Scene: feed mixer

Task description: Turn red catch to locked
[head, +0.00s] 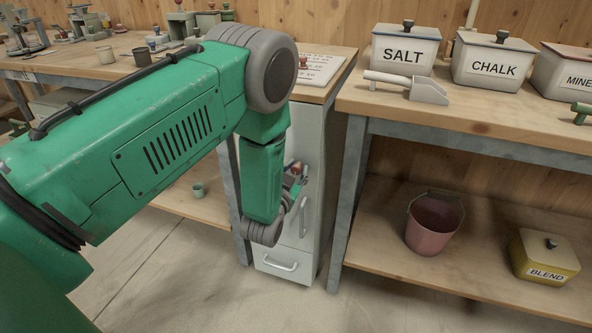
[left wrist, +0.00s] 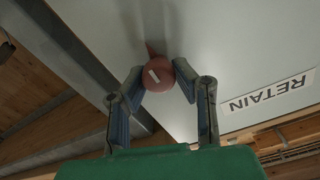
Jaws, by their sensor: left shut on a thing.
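The red catch (left wrist: 158,74) is a round red knob with a pale mark and a short pointed tab, mounted on a light cabinet face. My left gripper (left wrist: 159,80) has one finger on each side of the knob and is shut on it. In the head view my left gripper (head: 294,182) reaches the front of the narrow white cabinet (head: 305,232), largely behind my green forearm. Only a small reddish bit of the catch shows there. I cannot read which position the catch points to. My right gripper is not in view.
A RETAIN label (left wrist: 268,92), upside down, is on the cabinet face beside the catch. The cabinet has a lower drawer handle (head: 281,265). Bench legs flank it closely. A pink bucket (head: 434,226) and a yellow BLEND box (head: 543,258) stand on the right lower shelf.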

